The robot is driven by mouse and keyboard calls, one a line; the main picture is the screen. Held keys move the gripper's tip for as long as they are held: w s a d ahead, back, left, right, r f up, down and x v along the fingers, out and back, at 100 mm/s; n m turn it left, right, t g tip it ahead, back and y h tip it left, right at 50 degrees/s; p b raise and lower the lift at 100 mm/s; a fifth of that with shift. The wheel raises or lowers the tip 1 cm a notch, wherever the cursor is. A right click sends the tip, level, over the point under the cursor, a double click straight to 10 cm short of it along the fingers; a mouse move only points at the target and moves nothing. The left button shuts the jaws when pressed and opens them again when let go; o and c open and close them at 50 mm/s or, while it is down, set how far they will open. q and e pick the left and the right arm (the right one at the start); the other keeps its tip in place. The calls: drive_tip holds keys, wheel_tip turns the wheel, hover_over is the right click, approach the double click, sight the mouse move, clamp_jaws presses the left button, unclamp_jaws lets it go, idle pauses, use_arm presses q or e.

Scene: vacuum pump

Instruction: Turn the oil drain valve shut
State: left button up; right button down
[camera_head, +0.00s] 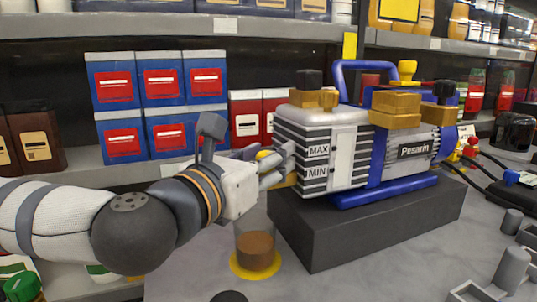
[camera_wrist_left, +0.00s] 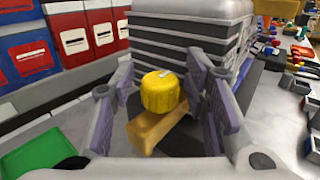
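The oil drain valve has a ridged yellow knob (camera_wrist_left: 160,92) on a brass spout (camera_wrist_left: 156,130), low on the end of the vacuum pump (camera_head: 345,145). In the head view the yellow knob (camera_head: 264,154) is mostly hidden by my left gripper (camera_head: 274,166). In the left wrist view my left gripper (camera_wrist_left: 162,98) is open, with its fingers on either side of the knob. Gaps show between the finger pads and the knob. A light mark lies on the knob's top. My right gripper is not in view.
The pump stands on a dark grey block (camera_head: 375,225). A clear cup of brown liquid (camera_head: 255,249) stands on a yellow disc below the valve end. Shelves with blue and red boxes (camera_head: 162,85) are behind. Cables and grey fixtures are at right.

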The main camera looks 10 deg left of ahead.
use_arm(q)
clamp_jaws()
